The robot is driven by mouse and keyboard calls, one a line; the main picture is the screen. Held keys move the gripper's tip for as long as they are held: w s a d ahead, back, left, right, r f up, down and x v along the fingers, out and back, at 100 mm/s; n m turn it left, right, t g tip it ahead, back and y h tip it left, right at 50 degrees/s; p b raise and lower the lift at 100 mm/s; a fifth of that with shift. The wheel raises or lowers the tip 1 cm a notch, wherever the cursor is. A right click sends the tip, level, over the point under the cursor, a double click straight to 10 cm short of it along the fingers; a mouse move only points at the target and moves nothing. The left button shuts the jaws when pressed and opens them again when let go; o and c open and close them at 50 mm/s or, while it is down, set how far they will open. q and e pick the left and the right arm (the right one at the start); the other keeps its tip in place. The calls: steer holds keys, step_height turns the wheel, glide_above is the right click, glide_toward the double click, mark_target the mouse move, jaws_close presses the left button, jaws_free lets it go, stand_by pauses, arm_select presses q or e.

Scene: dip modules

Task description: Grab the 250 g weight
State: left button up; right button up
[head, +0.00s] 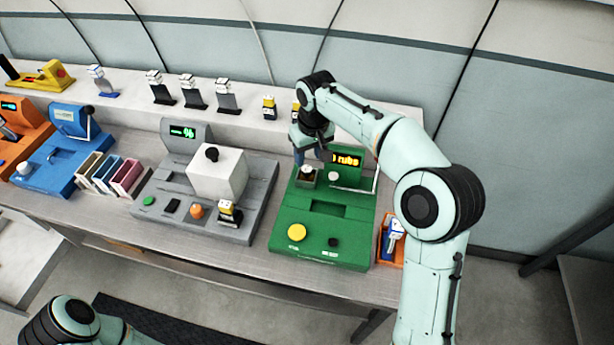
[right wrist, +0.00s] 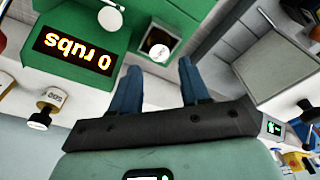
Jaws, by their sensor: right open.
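No weight in view shows a readable 250 g label. A small white-topped piece (right wrist: 160,50) stands in a dark square recess of the green machine (head: 318,240). In the head view this piece (head: 307,170) is at the machine's back left; its label cannot be read. My right gripper (head: 308,153) is open and empty just above and behind it. In the right wrist view its blue fingers (right wrist: 160,80) are spread, with the piece past the gap between their tips. A yellow-and-white weight (right wrist: 48,105) whose upside-down label looks like 500 stands nearby. My left gripper is out of view.
Yellow-and-white weights (head: 269,107) and several dark-handled pieces (head: 194,93) stand on the back shelf. A grey machine (head: 245,225) with a white cube (head: 217,173) is left of the green one. An orange bin (head: 391,238) is to its right. The green machine's display reads 0 rubs.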

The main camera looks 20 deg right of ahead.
mark_target(307, 169)
steer(key=shift+w+f, duration=0.15)
steer(key=shift+f, duration=0.45)
steer(key=shift+w+f, duration=0.15)
steer(key=shift+f, duration=0.4)
steer(key=f, duration=0.4)
steer(key=shift+w+f, duration=0.25)
steer(key=shift+w, duration=0.05)
jaws_close()
